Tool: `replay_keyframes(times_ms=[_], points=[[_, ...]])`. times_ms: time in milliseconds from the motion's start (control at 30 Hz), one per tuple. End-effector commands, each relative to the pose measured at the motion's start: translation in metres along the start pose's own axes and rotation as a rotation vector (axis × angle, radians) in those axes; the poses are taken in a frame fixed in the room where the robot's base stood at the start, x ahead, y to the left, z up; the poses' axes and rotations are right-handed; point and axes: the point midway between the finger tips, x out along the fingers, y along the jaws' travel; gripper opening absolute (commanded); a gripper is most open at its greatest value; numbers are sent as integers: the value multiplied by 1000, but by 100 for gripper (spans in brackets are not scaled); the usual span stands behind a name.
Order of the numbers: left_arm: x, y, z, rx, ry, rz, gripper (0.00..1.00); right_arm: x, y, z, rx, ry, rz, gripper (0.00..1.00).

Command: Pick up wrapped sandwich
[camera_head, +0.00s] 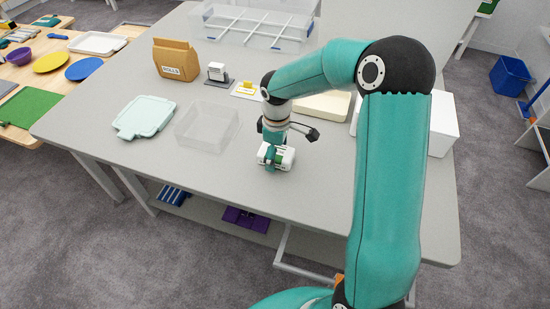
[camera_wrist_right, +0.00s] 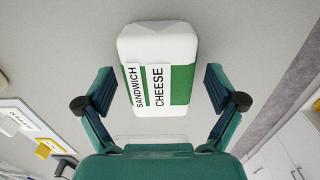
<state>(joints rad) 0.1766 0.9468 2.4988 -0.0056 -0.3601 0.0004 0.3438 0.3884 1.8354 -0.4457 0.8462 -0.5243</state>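The wrapped sandwich (camera_head: 283,159) is a white block with a green band, lying on the grey table near its front edge. In the right wrist view the sandwich (camera_wrist_right: 158,45) shows its label, "SANDWICH CHEESE". My right gripper (camera_head: 272,156) is right above the sandwich in the head view and partly covers it. In the wrist view the right gripper (camera_wrist_right: 160,92) is open, with one finger on each side of the sandwich and a gap on both sides. My left gripper is not in view.
A clear empty container (camera_head: 207,127) and a mint lid (camera_head: 145,117) lie left of the sandwich. A paper bag marked "ROLLS" (camera_head: 174,61), small card holders and a large clear bin (camera_head: 258,27) stand farther back. Bare table surrounds the sandwich.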

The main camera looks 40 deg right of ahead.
Motion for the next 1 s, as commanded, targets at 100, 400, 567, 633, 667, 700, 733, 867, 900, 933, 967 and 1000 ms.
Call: replay_keyframes(times_ms=[100,400,567,633,667,700,733,867,900,933,967,1000], points=[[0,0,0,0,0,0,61,0,0,0,0,0,0,75],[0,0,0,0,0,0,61,0,0,0,0,0,0,27],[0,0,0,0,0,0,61,0,0,0,0,0,0,27],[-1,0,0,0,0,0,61,-1,0,0,0,0,0,27],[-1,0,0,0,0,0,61,-1,0,0,0,0,0,27],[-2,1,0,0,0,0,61,-2,0,0,0,0,0,27],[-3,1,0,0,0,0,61,-4,0,0,-1,0,0,27],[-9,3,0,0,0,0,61,-12,0,-1,-1,0,1,27],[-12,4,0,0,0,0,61,-16,0,-1,-2,0,1,27],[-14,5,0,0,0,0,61,-19,0,-1,-2,0,1,27],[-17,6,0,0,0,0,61,-24,0,-1,-2,1,1,27],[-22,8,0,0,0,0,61,-30,0,-1,-2,1,1,27]])
